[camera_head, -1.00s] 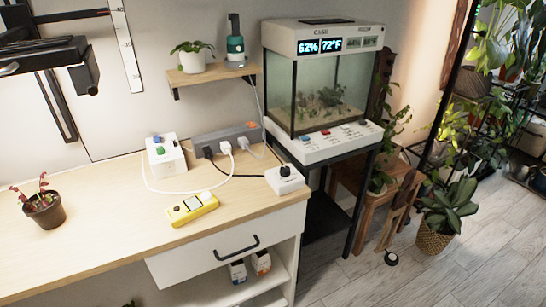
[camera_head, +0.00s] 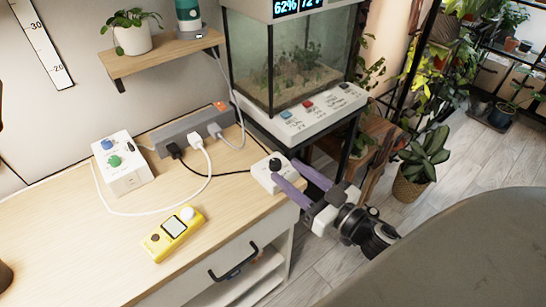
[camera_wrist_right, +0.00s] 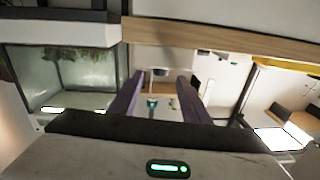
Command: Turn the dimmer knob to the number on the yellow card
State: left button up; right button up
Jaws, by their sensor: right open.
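A small white box (camera_head: 262,178) with a black dimmer knob (camera_head: 274,164) on top sits at the right end of the wooden tabletop. My right gripper (camera_head: 284,171) has two purple fingers, spread apart, with their tips close by the knob. I cannot tell whether they touch it. In the right wrist view the open fingers (camera_wrist_right: 159,82) show with nothing clearly held between them. A yellow block (camera_head: 174,234) with a small grey panel and round parts lies on the table; no number is legible on it. My left gripper is not in view.
A white box (camera_head: 125,178) with blue and green knobs and a grey power strip (camera_head: 178,137) stand behind. Cables (camera_head: 150,213) cross the tabletop. A glass tank (camera_head: 296,65) on a white labelled base (camera_head: 312,122) stands behind right. The front left tabletop (camera_head: 85,260) is clear.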

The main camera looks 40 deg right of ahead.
aim_at(280, 165)
jog(key=w, duration=0.6)
jog(key=shift+a, duration=0.4)
jog(key=shift+c, duration=0.9)
jog(key=c, duration=0.9)
jog(key=shift+o, duration=0.2)
